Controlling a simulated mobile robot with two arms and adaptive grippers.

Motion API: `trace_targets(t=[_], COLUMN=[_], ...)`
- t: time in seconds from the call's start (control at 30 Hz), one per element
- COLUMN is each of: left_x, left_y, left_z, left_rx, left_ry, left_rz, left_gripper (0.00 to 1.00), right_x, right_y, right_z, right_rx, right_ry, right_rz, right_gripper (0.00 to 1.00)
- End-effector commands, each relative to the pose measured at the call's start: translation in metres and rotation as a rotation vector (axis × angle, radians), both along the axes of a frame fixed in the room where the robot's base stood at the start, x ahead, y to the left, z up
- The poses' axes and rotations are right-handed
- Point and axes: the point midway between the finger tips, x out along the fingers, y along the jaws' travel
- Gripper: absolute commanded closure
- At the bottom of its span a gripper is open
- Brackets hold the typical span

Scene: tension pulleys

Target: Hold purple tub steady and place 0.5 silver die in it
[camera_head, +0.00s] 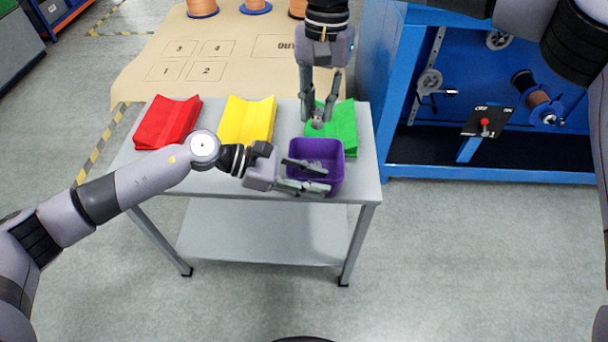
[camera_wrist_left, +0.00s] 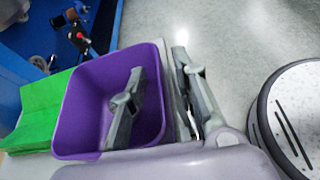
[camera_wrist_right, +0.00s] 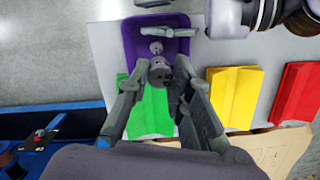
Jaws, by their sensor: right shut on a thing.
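The purple tub (camera_head: 331,149) stands on the grey table's right part, in front of the green tray. It also shows in the left wrist view (camera_wrist_left: 75,125) and the right wrist view (camera_wrist_right: 133,40). My left gripper (camera_head: 318,178) straddles the tub's near wall, one finger inside and one outside. Its fingers are apart in the left wrist view (camera_wrist_left: 165,98), with a gap to the wall. My right gripper (camera_head: 320,115) points down over the green tray, behind the tub, shut on the silver die (camera_wrist_right: 160,75). The fingers partly hide the die.
Green (camera_head: 344,125), yellow (camera_head: 247,120) and red (camera_head: 167,122) trays stand in a row on the grey table (camera_head: 225,172). A blue cabinet (camera_head: 400,100) with pulleys and a spool is at the right. A tan mat (camera_head: 150,68) with marked squares lies behind.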

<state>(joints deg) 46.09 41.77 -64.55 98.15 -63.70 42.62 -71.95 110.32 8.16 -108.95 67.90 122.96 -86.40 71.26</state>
Motion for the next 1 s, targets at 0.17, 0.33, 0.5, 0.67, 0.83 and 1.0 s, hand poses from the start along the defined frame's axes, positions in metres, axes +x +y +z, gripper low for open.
trace_targets(t=[0.17, 0.33, 0.5, 0.67, 0.83, 1.0], left_x=[0.0001, 0.0000, 0.0000, 0.0000, 0.0000, 0.0000], left_y=[-0.0001, 0.0000, 0.0001, 0.0001, 0.0001, 0.0001], left_z=[0.0001, 0.0001, 0.0001, 0.0001, 0.0002, 0.0002], left_rx=[0.000, 0.000, 0.000, 0.000, 0.000, 0.000], left_ry=[0.000, 0.000, 0.000, 0.000, 0.000, 0.000], left_rz=[0.000, 0.000, 0.000, 0.000, 0.000, 0.000], left_gripper=[0.73, 0.83, 0.95, 1.00, 1.00, 1.00], right_x=[0.0000, 0.0000, 0.0001, 0.0000, 0.0001, 0.0001], right_y=[0.0002, 0.0001, 0.0001, 0.0001, 0.0001, 0.0001], right_z=[0.0003, 0.0003, 0.0003, 0.0004, 0.0003, 0.0003], right_rx=[0.000, 0.000, 0.000, 0.001, 0.000, 0.000], right_ry=[0.000, 0.000, 0.000, 0.000, 0.000, 0.000], right_rz=[0.000, 0.000, 0.000, 0.000, 0.000, 0.000], right_gripper=[1.00, 1.00, 1.00, 1.00, 1.00, 1.00])
